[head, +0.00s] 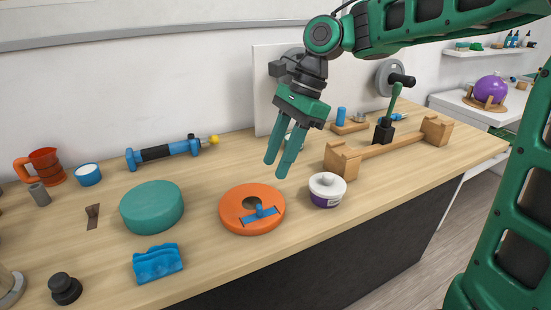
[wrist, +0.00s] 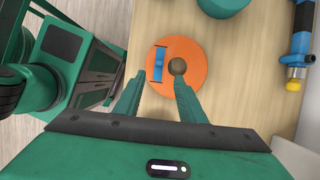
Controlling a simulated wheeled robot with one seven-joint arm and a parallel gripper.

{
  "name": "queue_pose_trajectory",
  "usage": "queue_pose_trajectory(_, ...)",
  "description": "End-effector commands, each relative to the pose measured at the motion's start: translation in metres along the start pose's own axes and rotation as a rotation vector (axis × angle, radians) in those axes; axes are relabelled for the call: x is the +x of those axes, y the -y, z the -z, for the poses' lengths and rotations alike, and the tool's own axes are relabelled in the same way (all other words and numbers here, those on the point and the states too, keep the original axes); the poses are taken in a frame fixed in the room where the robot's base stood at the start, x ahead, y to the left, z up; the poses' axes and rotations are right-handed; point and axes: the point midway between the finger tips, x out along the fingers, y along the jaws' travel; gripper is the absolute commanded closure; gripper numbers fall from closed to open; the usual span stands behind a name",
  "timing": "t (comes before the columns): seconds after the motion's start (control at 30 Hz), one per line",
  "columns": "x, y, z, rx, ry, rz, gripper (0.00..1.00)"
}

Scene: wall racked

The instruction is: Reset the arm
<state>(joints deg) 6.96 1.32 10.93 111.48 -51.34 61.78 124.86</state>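My gripper (head: 275,168) hangs from my green arm above the wooden bench, fingers pointing down. The two green fingers are apart with nothing between them, and they also show apart in the wrist view (wrist: 160,80). Below it on the bench lies an orange disc (head: 236,222) with a dark round hole and a blue piece across its top. The disc also shows beyond the fingertips in the wrist view (wrist: 186,50). The gripper is clear of the disc and touches nothing.
A blue-black tool (head: 165,151) lies behind. A wooden rack (head: 385,147) stands right. A grey-white panel (head: 264,85) rises behind my gripper.

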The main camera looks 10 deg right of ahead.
Motion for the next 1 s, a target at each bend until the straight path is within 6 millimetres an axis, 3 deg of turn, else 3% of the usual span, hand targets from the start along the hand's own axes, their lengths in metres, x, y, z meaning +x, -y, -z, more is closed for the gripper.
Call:
queue_pose_trajectory(0.17,-0.001,-0.005,0.012,-0.024,-0.019,0.014,0.63)
queue_pose_trajectory(0.47,-0.011,-0.052,0.095,-0.205,-0.157,0.064,0.63)
queue_pose_trajectory(0.7,-0.015,-0.118,0.164,-0.371,-0.272,0.043,0.63)
queue_pose_trajectory(1.0,-0.006,-0.224,0.226,-0.579,-0.357,-0.054,0.63)
